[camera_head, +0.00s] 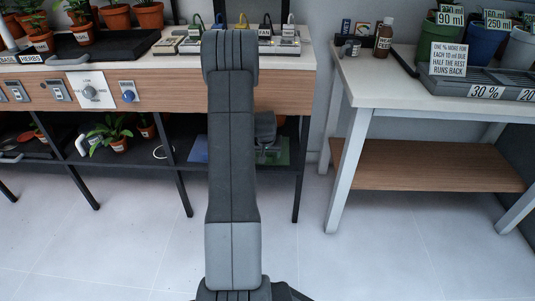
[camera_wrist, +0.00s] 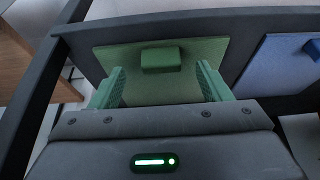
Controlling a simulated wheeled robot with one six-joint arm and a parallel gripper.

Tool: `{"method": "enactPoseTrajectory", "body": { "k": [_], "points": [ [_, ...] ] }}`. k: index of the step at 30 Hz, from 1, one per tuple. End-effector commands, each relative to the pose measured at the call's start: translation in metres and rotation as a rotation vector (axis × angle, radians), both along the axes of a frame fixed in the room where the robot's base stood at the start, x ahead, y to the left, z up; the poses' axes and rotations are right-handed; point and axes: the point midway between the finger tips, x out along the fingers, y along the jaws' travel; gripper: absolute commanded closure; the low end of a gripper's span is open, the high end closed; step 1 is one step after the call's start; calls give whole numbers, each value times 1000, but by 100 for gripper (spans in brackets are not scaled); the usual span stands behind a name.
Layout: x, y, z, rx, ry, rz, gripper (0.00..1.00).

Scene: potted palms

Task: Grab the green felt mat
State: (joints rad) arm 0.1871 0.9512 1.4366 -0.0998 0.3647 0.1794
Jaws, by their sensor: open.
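The green felt mat (camera_wrist: 198,51) lies flat on the dark lower shelf, with a small raised green block (camera_wrist: 161,59) on it. In the head view only a part of the mat (camera_head: 283,151) shows, behind my arm. My gripper (camera_wrist: 161,84) is open, its two green fingers spread to the left and right of the block. Nothing is between the fingers except the block just ahead of them. I cannot tell whether the fingers touch the mat. In the head view my gripper (camera_head: 266,128) is mostly hidden by my arm.
A blue mat (camera_wrist: 275,65) with its own block (camera_wrist: 312,48) lies beside the green one; it also shows in the head view (camera_head: 199,149). The wooden bench front (camera_head: 168,91) is above the shelf. A dark table leg (camera_head: 301,170) stands close to the right.

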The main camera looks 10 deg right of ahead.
Motion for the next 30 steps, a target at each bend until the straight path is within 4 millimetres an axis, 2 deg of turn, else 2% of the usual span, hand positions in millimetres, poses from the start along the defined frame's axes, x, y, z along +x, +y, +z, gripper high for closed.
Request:
{"method": "enactPoseTrajectory", "body": {
  "k": [1,5,13,14,21,30],
  "points": [
    [2,0,-13,0,1,0,29],
    [9,-2,-30,0,1,0,29],
    [11,-2,-32,0,-1,0,29],
    [11,-2,-32,0,-1,0,33],
    [11,-2,-32,0,0,0,78],
    [11,-2,-30,0,-1,0,78]
  ]
}}
